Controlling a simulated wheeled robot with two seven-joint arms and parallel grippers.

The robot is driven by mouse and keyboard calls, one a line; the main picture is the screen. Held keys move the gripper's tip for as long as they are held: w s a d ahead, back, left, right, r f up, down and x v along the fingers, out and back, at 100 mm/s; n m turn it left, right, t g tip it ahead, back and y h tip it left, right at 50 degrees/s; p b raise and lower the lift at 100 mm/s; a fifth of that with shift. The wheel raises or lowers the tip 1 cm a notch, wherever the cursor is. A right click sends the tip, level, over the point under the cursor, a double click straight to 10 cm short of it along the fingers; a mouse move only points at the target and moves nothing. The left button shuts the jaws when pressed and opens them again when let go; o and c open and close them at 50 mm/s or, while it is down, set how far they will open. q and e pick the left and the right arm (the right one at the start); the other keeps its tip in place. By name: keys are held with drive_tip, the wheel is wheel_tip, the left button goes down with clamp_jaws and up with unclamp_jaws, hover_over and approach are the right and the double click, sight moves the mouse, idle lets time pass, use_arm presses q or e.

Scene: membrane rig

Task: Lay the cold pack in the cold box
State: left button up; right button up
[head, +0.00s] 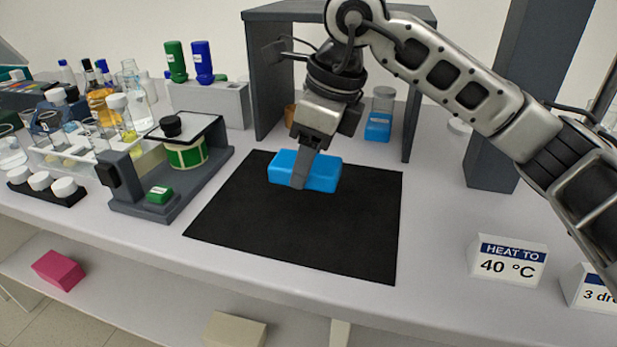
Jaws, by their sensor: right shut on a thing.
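A bright blue block (322,172), which looks like the cold pack, is over the back part of the black mat (300,235). My right gripper (301,172) comes down from above and is shut on the blue block, with a finger across its near side. I cannot tell whether the block touches the mat or is just above it. No container is clearly recognisable as the cold box; a teal-edged box with a raised lid (12,55) is cut off at the far left edge. My left gripper is out of view.
A grey frame (258,75) stands behind the mat, with a jar of blue liquid (378,125) beneath it. A grey rig with a green button (158,193) and crowded glassware are at left. A "HEAT TO 40 °C" sign (508,262) stands at right. The mat's front is clear.

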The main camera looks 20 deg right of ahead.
sight(309, 200)
drive_tip(key=shift+w+d+f, duration=0.15)
drive_tip(key=shift+w+f, duration=0.35)
drive_tip(key=shift+f, duration=0.15)
drive_tip(key=shift+w+d+f, duration=0.15)
drive_tip(key=shift+w+f, duration=0.35)
drive_tip(key=shift+f, duration=1.65)
drive_tip(key=shift+f, duration=0.2)
drive_tip(key=o, duration=1.1)
drive_tip(key=shift+o, duration=0.2)
